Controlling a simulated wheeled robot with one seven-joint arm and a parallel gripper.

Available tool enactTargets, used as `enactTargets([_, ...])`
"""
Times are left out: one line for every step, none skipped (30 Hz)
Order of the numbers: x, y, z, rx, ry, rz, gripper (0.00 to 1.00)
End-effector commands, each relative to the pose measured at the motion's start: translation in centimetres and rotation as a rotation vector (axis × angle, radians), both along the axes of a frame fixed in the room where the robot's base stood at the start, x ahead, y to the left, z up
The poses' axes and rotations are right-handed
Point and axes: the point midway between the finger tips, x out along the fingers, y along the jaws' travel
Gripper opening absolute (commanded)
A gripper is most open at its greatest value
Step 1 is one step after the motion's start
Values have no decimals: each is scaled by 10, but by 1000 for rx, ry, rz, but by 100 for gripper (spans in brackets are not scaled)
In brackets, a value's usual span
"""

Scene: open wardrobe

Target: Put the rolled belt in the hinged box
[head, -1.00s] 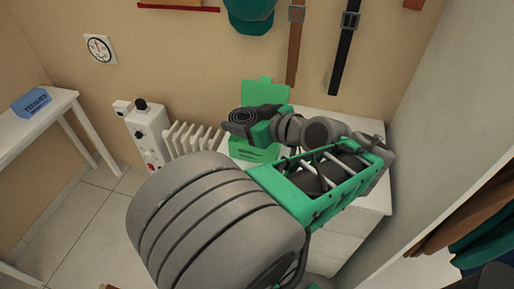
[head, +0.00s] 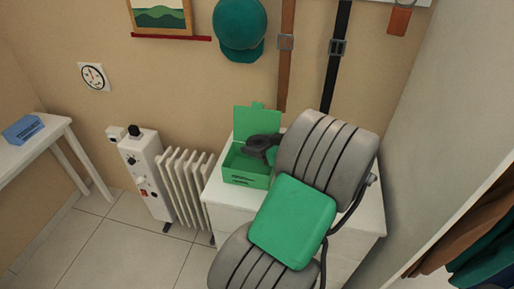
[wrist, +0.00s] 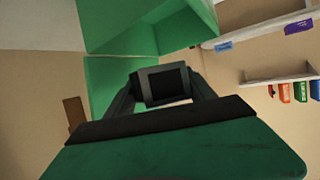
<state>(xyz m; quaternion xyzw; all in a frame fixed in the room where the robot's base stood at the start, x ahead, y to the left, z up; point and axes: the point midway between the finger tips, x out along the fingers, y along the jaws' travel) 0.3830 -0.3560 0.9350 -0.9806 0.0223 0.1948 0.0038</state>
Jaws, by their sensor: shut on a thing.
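The green hinged box (head: 238,178) stands open on a white cabinet, with its lid (head: 252,121) raised at the back. My gripper (head: 259,146) is over the right part of the box opening, close to the raised lid. In the wrist view, my gripper (wrist: 161,92) is shut on the dark rolled belt (wrist: 163,85), which sits between the two fingers. Green box panels (wrist: 150,25) fill the upper middle of that view. In the head view the roll is hard to tell from the dark fingers, and I cannot tell whether it touches the box.
The white cabinet top (head: 214,190) shows at the box's left. A white radiator (head: 186,185) stands left of the cabinet. Two belts, a brown one (head: 287,70) and a black one (head: 336,75), hang on the wall behind. A pale wardrobe panel (head: 440,120) rises at the right.

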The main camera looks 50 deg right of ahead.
Motion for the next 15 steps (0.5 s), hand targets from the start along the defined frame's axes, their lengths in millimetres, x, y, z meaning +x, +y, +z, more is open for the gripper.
enactTargets([0,0,-10,5,1,-1,16])
enactTargets([0,0,-14,4,1,-1,16])
enactTargets([0,0,-16,2,1,-1,16])
enactTargets([0,0,-17,1,1,0,16])
enactTargets([0,0,-17,0,0,-1,16])
enactTargets([0,0,-16,-1,0,-1,16])
enactTargets([0,0,-16,-1,0,-1,16])
enactTargets([-1,0,-16,0,0,-1,16])
enactTargets([0,0,-16,0,0,-1,16])
enactTargets([0,0,-17,0,0,-1,16])
enactTargets([-1,0,-18,0,0,-1,16])
enactTargets([-1,1,-20,0,0,-1,16])
enactTargets([-1,0,-21,0,0,-1,16])
enactTargets([-1,0,-22,0,0,-1,16])
enactTargets([-1,0,-23,0,0,-1,16])
